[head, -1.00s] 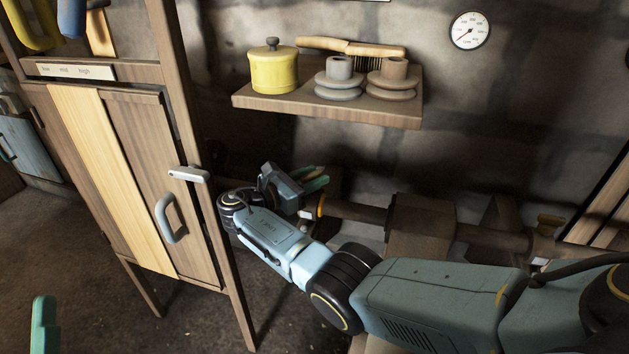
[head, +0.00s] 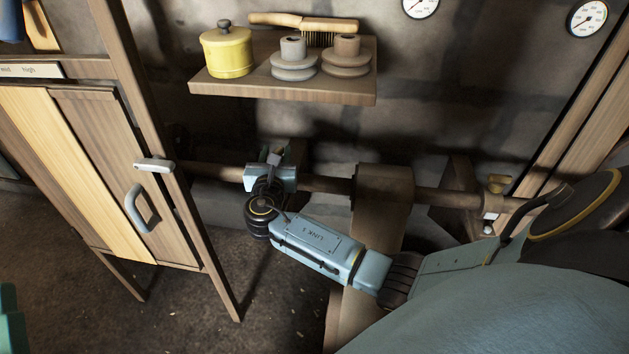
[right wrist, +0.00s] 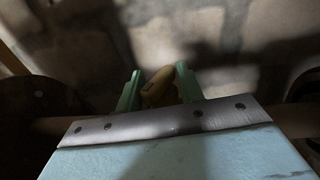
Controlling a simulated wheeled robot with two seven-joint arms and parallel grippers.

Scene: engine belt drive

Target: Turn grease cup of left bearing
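The brass grease cup (right wrist: 159,88) of the left bearing shows in the right wrist view, leaning slightly. My right gripper (right wrist: 158,88) has its two green fingers apart, one on each side of the cup. Whether they touch it I cannot tell. In the head view my right gripper (head: 272,178) is over the shaft at the left bearing, and its own wrist hides the cup and most of the bearing. Of my left gripper, only a green piece (head: 10,318) shows at the lower left edge; its opening is out of sight.
The shaft (head: 325,184) runs along the wall through a brown block (head: 385,183). A shelf (head: 285,90) with a yellow pot (head: 227,52) and pulleys hangs above. A wooden cabinet (head: 100,170) stands left.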

